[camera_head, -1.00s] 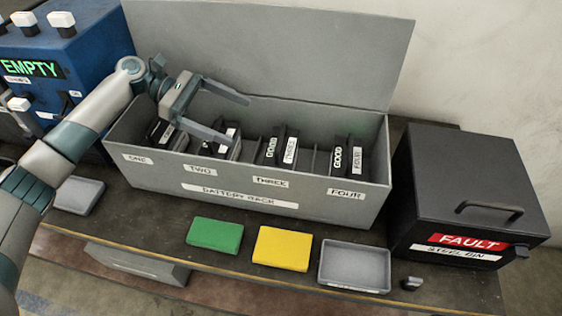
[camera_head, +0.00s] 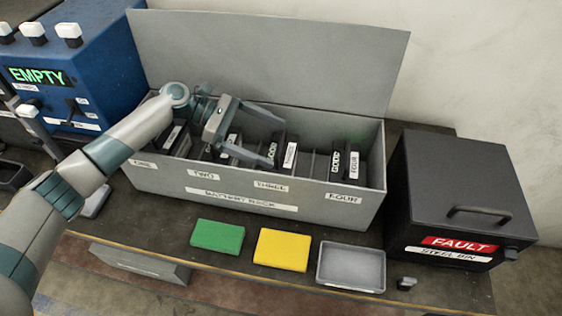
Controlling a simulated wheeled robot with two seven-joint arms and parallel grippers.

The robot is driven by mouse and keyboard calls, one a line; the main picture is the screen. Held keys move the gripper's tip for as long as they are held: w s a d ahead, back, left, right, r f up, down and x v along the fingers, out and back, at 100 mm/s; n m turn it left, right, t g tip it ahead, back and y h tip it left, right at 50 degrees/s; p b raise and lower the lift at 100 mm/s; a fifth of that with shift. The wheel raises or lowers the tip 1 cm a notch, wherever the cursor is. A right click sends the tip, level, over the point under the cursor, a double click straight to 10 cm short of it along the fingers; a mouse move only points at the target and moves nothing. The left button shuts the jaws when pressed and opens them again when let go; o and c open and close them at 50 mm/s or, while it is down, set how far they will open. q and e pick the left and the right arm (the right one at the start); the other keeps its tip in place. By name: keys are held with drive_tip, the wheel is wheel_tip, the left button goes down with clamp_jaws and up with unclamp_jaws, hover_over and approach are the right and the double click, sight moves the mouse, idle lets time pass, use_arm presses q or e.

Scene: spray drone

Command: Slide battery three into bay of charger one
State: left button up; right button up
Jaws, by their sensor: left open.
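The grey battery rack (camera_head: 240,199) stands open with its lid up and several dark batteries upright in its slots. Battery three (camera_head: 290,155), labelled THREE, sits in the rack behind the front label THREE. My left gripper (camera_head: 272,140) is open over the rack, just left of battery three, with one finger toward the front and one toward the back. No battery is between the fingers that I can make out. Battery four (camera_head: 353,163) stands to the right. Charger one is not identifiable by any label here. My right gripper is not in view.
A blue box (camera_head: 85,65) with an EMPTY display stands at the left. A green pad (camera_head: 217,236), a yellow pad (camera_head: 283,250) and a grey tray (camera_head: 351,267) lie along the front. A black FAULT steel bin (camera_head: 460,190) stands at the right.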

sight(295, 151)
use_arm(q)
drive_tip(key=shift+x, duration=1.3)
drive_tip(key=shift+p, duration=0.35)
drive_tip(key=shift+d, duration=0.3)
drive_tip(key=p+x, duration=0.2)
drive_tip(key=x, duration=0.2)
drive_tip(key=shift+f, duration=0.1)
drive_tip(key=shift+d+f+p, duration=0.2)
drive_tip(key=shift+p, duration=0.1)
drive_tip(key=c, duration=1.5)
drive_tip(key=shift+w+r, duration=0.1)
drive_tip(key=shift+r, duration=0.1)
drive_tip(key=c, duration=0.5)
